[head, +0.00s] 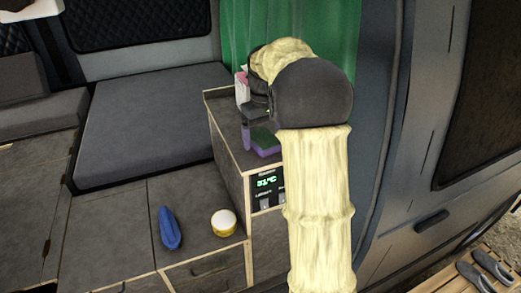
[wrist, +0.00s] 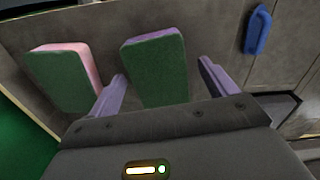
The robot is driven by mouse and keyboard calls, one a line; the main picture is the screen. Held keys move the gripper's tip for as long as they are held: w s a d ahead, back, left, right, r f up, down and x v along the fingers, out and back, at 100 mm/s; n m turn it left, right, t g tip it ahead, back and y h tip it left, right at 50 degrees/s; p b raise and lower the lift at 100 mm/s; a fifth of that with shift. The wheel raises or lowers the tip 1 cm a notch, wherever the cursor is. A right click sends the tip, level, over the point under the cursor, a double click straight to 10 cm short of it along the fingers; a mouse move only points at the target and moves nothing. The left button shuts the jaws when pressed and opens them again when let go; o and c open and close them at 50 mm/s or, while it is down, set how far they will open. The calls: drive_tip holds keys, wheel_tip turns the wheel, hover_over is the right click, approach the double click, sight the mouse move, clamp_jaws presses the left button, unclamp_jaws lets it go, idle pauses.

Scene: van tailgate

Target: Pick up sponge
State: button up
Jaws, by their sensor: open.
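A purple-and-green sponge (wrist: 155,70) is in the middle of the wrist view, green face toward the camera, and lies in line with the gap between my fingers. It also shows in the head view (head: 265,143) on the cabinet top, partly hidden by my arm. A second sponge, pink and green (wrist: 65,80), is to its left in the wrist view, outside my left finger. My gripper (wrist: 162,69) is open with two purple fingers, one on each side of the purple-and-green sponge. I cannot tell how far the fingertips are from it.
The wooden cabinet (head: 228,137) has a lit display on its front. A blue object (head: 170,228) and a yellow-and-white jar (head: 223,222) stand on the lower wooden top. A green curtain (head: 240,35) hangs behind the cabinet. A grey cushion (head: 150,120) is to the left.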

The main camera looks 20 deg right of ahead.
sight(263, 137)
drive_tip(key=shift+d, duration=0.1)
drive_tip(key=c, duration=1.1)
drive_tip(key=shift+o, duration=0.2)
drive_tip(key=shift+r, duration=0.1)
wheel_tip(263, 137, up, 10)
drive_tip(key=b, duration=0.1)
drive_tip(key=shift+w+b, duration=0.15)
drive_tip(key=shift+b, duration=0.15)
